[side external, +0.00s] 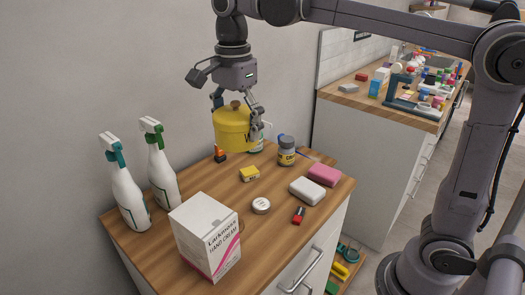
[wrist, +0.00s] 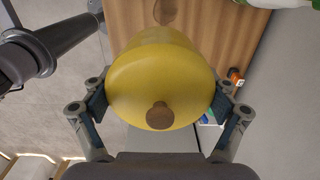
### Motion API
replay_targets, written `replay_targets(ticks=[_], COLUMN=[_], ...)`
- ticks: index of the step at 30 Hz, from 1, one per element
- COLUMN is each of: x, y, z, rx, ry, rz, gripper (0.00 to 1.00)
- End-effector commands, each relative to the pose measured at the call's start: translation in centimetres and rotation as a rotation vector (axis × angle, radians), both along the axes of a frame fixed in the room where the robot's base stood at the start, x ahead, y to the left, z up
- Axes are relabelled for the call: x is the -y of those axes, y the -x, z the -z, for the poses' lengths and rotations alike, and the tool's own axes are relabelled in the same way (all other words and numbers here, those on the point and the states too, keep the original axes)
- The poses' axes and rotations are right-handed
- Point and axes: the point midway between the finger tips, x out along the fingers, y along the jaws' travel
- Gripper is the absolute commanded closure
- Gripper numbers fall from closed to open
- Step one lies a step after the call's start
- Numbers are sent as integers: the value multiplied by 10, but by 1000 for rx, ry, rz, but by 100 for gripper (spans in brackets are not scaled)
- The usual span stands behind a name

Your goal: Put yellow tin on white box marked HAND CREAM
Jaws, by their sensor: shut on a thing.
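The yellow tin (side external: 232,130) is a round pot with a lid and a brown knob. My gripper (side external: 238,108) is shut on it and holds it upright in the air above the wooden counter. In the wrist view the tin (wrist: 165,75) fills the space between the two fingers (wrist: 160,105), one on each side. The white box marked HAND CREAM (side external: 206,235) stands at the counter's front left, with a pink stripe on its side. The tin is above and behind the box, apart from it. The box cannot be made out in the wrist view.
Two white spray bottles (side external: 163,170) stand left of the box. A round white tin (side external: 261,205), a small yellow box (side external: 249,174), a white soap bar (side external: 307,191), a pink bar (side external: 324,175) and a dark jar (side external: 287,152) are on the counter (side external: 180,212). A wall is behind.

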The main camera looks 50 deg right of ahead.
Motion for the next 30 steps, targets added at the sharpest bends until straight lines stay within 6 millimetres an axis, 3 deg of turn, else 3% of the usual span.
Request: replay_targets(ticks=[3,8,24,30], x=[-7,-16,-112,-127], y=[18,26,21,20], z=[-7,-7,50,60], rx=[0,0,0,0], ry=[0,0,0,0], rz=[-2,-3,-4,-1], gripper=[52,52,52,52])
